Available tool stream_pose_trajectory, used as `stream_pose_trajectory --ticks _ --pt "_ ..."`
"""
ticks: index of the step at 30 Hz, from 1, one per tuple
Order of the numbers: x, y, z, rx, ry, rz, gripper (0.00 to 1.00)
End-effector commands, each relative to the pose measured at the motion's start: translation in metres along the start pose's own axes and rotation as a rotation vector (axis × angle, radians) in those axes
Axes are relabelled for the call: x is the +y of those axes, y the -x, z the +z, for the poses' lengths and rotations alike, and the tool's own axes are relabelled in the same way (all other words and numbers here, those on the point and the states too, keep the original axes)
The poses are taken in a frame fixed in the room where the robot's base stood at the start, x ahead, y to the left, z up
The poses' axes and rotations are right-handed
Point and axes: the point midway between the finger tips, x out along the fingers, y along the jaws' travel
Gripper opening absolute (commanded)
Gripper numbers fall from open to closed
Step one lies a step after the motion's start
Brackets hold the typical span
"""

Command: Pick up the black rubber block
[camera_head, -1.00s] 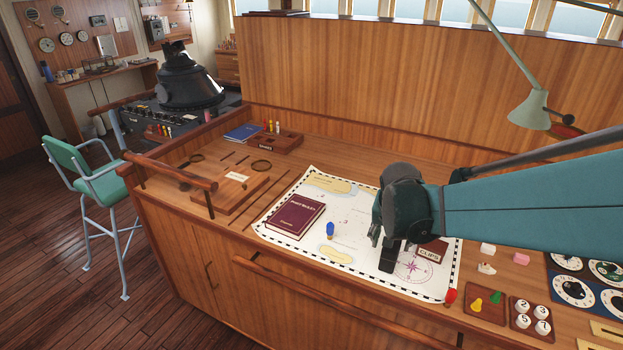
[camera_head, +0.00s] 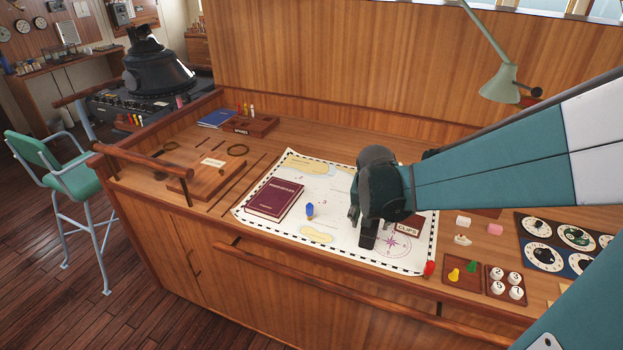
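My gripper (camera_head: 361,232) points down over the right part of the white chart (camera_head: 322,178), just left of the compass rose. Its two dark fingers look apart, with a narrow gap between them, and nothing is clearly seen held. The lower dark finger ends close to the chart; I cannot tell whether it touches. I cannot pick out the black rubber block with certainty; the gripper and arm hide part of the desk. A white block (camera_head: 463,221) and a pink block (camera_head: 495,229) lie right of the chart.
A maroon book (camera_head: 275,199), a blue piece (camera_head: 309,210) and a clips box (camera_head: 407,230) lie on the chart. A red piece (camera_head: 429,269) is at its corner. Trays with pawns (camera_head: 463,272) and numbered balls (camera_head: 507,283), plus dial panels (camera_head: 543,240), are on the right. A lamp (camera_head: 500,85) overhangs.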

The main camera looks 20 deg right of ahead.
Motion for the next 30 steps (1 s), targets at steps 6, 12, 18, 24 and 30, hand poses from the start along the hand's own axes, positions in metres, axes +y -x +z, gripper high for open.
stream_pose_trajectory --ticks 6,12,18,24,30 --pt "0.000 -0.001 0.000 0.000 0.000 0.000 0.48" --pt "0.000 -0.002 0.000 0.000 0.000 0.000 0.48" --pt "-0.001 -0.009 -0.002 0.000 0.000 0.000 0.48" --pt "-0.001 -0.024 -0.004 0.000 0.000 0.000 0.48" --pt "-0.002 -0.041 -0.006 0.000 0.000 0.000 0.48"
